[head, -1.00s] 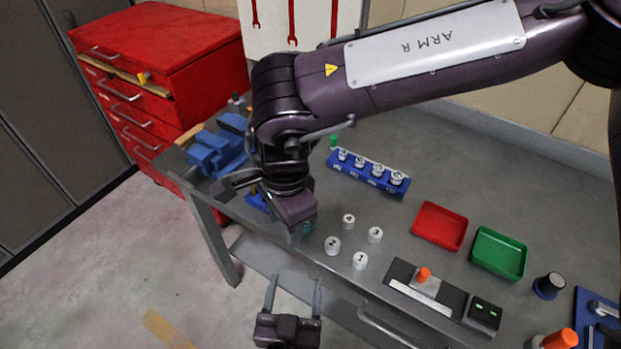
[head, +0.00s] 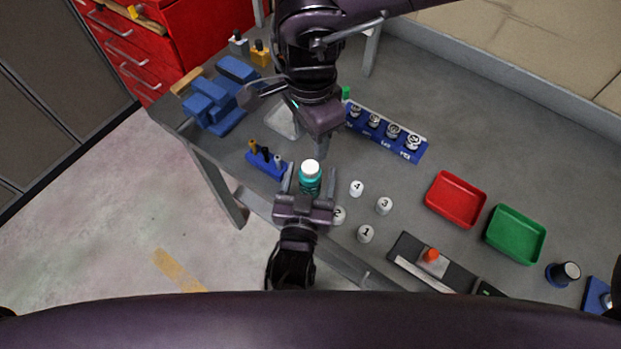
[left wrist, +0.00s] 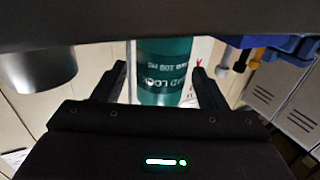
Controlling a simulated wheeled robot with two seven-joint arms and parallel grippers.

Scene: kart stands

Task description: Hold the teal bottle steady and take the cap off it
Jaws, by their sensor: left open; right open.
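The teal bottle (head: 310,186) stands upright near the front edge of the workbench, with its white cap (head: 310,167) on top. My left gripper (head: 308,178) is open, with one finger on each side of the bottle. In the left wrist view the teal bottle (left wrist: 165,72) shows between the fingers of the left gripper (left wrist: 158,80), with a gap on both sides; its cap is out of that view. My right gripper (head: 286,122) is open and empty, above the bench behind the bottle and apart from the cap.
White numbered weights (head: 357,188) stand just right of the bottle. A blue holder (head: 266,165) with small tools is close on the left, and a blue vise (head: 214,104) is beyond it. A blue rack (head: 385,133), red tray (head: 456,199) and green tray (head: 515,234) lie to the right.

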